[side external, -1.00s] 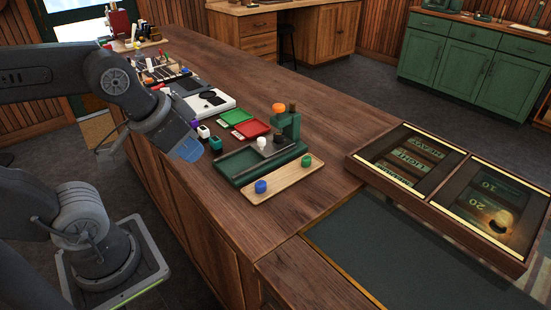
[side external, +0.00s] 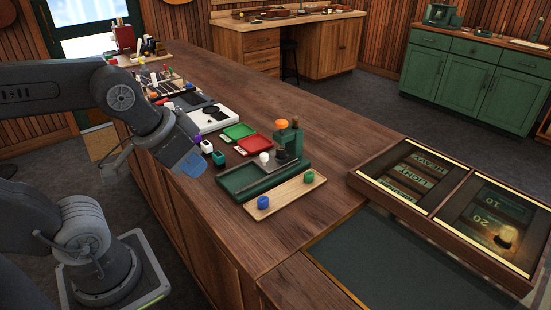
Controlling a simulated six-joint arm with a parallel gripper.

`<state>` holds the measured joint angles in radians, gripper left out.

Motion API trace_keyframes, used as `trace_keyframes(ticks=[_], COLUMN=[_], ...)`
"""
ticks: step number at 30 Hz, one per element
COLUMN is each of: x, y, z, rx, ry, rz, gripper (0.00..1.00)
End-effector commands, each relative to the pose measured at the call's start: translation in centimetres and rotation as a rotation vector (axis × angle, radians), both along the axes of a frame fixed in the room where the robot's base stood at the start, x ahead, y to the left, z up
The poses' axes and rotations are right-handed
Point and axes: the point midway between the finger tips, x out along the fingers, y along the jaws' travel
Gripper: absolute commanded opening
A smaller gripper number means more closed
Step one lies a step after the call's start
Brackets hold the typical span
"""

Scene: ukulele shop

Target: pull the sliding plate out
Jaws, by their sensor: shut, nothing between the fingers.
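My gripper (side external: 189,162), with a pale blue end, hangs over the near left edge of the wooden bench, pointing down and right. It is shut and empty, apart from everything on the bench. I cannot tell which part is the sliding plate.
A wooden strip (side external: 288,197) with blue and green knobs lies in front of the fixture. A framed two-part case (side external: 358,181) is at right. Small items crowd the far left; bare wood lies right of the fixture.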

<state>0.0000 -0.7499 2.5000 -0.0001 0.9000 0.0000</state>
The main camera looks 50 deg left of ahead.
Motion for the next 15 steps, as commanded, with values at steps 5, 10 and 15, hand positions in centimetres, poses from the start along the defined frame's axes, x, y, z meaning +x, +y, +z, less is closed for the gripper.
trace_keyframes(ticks=[5, 10, 15], x=[0.0, 0.0, 0.1], y=[0.0, 0.0, 0.03], z=[0.0, 0.0, 0.07], rx=[0.0, 0.0, -0.001], ry=[0.0, 0.0, 0.002], rz=[0.0, 0.0, 0.005], gripper=[0.0, 0.0, 0.08])
